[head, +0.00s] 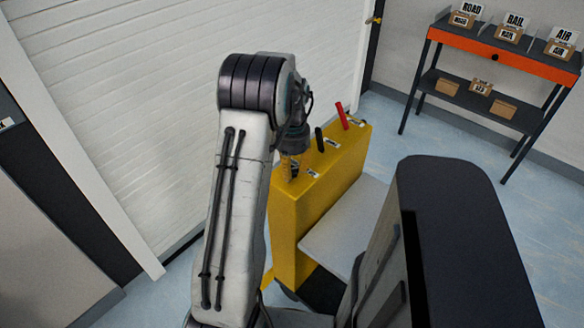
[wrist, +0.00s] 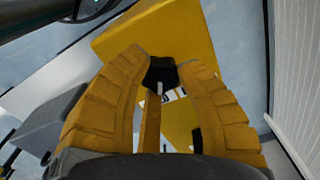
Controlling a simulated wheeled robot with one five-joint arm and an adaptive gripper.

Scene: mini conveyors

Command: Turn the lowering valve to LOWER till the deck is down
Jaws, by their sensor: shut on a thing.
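The yellow housing (head: 325,205) stands by the shutter, with small labels on its top. A red lever (head: 341,115) and a black lever (head: 319,139) stand up from that top. A pale flat deck (head: 348,222) sticks out from the housing's side, above the floor. My gripper (head: 292,168) is over the near end of the top. In the wrist view, its yellow fingers (wrist: 162,75) are shut on a dark knob (wrist: 162,72), seemingly the lowering valve. The fingers hide much of it, and its LOWER marking is not readable.
A shelf rack (head: 495,50) with an orange edge holds boxes and ROAD, RAIL and AIR signs at the back right. A white shutter (head: 130,90) stands close behind the housing. Blue floor (head: 400,135) is clear between housing and rack.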

